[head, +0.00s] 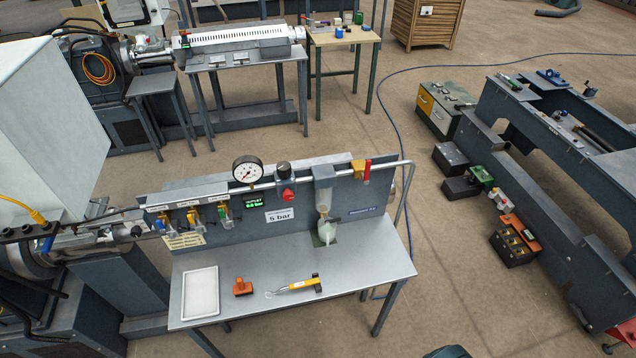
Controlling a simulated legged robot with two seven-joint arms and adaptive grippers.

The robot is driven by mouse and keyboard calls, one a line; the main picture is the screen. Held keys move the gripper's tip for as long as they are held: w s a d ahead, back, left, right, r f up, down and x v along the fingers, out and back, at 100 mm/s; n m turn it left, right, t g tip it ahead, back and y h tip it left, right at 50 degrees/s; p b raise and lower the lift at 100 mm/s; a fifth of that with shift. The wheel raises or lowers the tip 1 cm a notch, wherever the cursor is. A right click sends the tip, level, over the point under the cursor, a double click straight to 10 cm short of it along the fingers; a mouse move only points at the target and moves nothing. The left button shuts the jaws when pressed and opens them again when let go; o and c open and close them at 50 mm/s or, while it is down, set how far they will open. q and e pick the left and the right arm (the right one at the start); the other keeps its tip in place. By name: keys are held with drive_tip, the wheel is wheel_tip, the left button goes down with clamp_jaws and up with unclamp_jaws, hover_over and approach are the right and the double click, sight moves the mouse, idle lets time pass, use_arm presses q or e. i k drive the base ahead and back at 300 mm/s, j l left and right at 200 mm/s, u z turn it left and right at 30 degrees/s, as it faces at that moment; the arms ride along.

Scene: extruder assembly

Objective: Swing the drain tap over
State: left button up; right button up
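A clear filter bowl (324,196) hangs under a grey block on the upright panel of the near bench. A small yellowish fitting (331,219) shows at its lower end and may be the drain tap; it is too small to tell which way its handle points. A whitish cup (327,232) stands on the bench below the bowl. A valve with a yellow body and red handle (366,172) sits on the pipe to the right; the handle hangs roughly downward. Neither of my grippers is in view.
A pressure gauge (247,170) and a red-and-black regulator (286,180) sit left of the bowl. On the bench top (365,268) lie a white tray (201,293), an orange block (242,287) and a yellow-handled tool (298,285). The bench's right part is clear.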

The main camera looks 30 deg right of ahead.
sight(327, 221)
drive_tip(key=k+z, duration=0.2)
drive_tip(key=z, duration=0.25)
drive_tip(key=k+z, duration=0.2)
drive_tip(key=z, duration=0.3)
